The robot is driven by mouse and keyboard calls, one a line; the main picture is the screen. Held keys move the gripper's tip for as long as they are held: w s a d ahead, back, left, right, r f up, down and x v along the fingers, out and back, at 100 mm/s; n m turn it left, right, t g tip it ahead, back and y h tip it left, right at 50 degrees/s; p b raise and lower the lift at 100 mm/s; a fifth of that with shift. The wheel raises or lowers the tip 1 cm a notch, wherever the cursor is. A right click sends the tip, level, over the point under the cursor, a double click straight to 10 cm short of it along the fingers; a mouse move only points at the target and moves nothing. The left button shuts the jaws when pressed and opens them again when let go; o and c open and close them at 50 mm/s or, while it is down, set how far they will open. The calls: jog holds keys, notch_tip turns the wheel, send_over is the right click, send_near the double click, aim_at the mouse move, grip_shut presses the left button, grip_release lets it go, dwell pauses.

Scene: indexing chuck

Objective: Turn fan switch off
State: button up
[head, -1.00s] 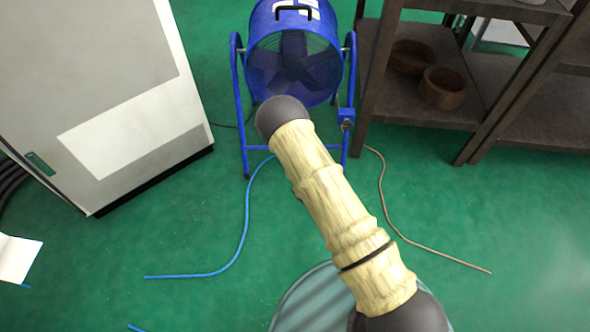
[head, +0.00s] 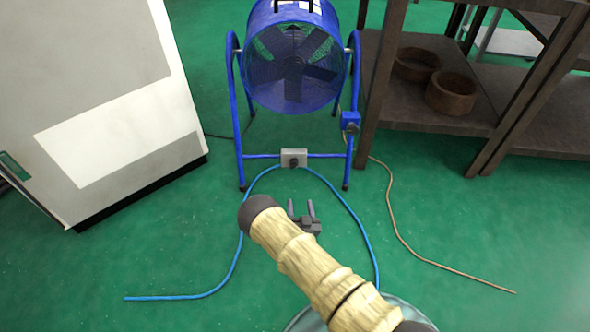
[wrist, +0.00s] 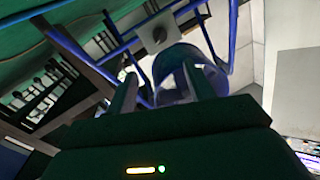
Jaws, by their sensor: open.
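A blue drum fan (head: 293,62) stands on a blue tube frame at the top centre of the head view. A grey box with a dark round knob (head: 294,158) sits on the frame's lower crossbar. A smaller blue box (head: 350,121) is on the frame's right leg. My gripper (head: 301,203) is open and empty, pointing towards the fan, below the grey box in the picture and apart from it. In the wrist view my two fingers (wrist: 160,85) stand apart, with the grey box (wrist: 156,35) beyond them and the fan (wrist: 178,62) partly hidden behind them.
A white cabinet (head: 150,60) stands at left. A dark shelf (head: 425,108) with wooden bowls (head: 450,92) stands right of the fan. A blue cable (head: 238,262) and a brown cable (head: 440,265) lie on the green floor. The floor before the fan is otherwise clear.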

aim_at(295, 167)
jog(key=shift+w+a+b, duration=0.5)
jog(key=shift+w+b, duration=1.15)
jog(key=shift+w, duration=1.2)
jog(key=shift+w+a+b, duration=0.5)
jog(key=shift+w+b, duration=1.15)
jog(key=shift+w, duration=1.25)
jog(key=shift+w+a+b, duration=0.5)
jog(key=shift+w+b, duration=1.15)
jog(key=shift+w, duration=1.2)
jog(key=c, duration=1)
